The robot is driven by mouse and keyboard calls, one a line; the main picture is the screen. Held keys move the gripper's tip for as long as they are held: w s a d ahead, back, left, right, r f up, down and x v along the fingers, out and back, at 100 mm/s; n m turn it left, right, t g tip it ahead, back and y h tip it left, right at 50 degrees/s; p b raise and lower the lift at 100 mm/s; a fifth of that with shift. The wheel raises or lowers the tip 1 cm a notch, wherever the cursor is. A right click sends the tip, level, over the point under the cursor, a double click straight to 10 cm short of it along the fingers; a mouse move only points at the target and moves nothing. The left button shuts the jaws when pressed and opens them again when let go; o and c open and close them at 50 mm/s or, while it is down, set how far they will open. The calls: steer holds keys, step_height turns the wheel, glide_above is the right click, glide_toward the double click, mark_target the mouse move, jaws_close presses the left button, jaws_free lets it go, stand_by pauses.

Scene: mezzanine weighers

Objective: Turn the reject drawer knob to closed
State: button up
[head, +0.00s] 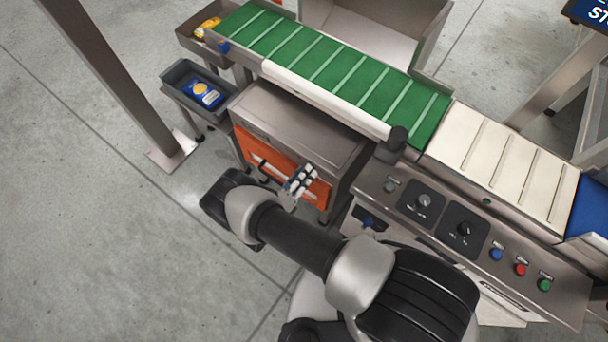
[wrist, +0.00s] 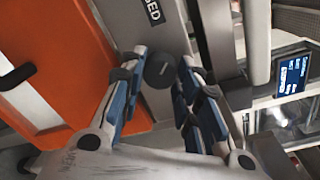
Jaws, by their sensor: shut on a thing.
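The reject drawer knob (wrist: 159,70) is a dark round knob on the grey metal beside the orange drawer front. My gripper (wrist: 164,62) is around it in the wrist view, with a blue-and-grey finger on each side, shut on it. A label ending in "SED" (wrist: 152,12) sits just above the knob. The knob's pointing direction cannot be told. In the head view my gripper (head: 301,180) is at the right part of the orange drawer front (head: 258,160) and hides the knob.
The drawer has a dark handle (head: 263,172) left of my gripper. A green belt conveyor (head: 330,72) runs above the cabinet. A control panel with knobs and buttons (head: 463,233) stands to the right. A grey bin (head: 184,73) and a post (head: 120,85) stand left; lower-left floor is clear.

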stand_by(0.5)
steer(key=o, duration=0.8)
steer(key=shift+a, duration=0.1)
steer(key=v, duration=1.2)
steer(key=shift+r, duration=0.1)
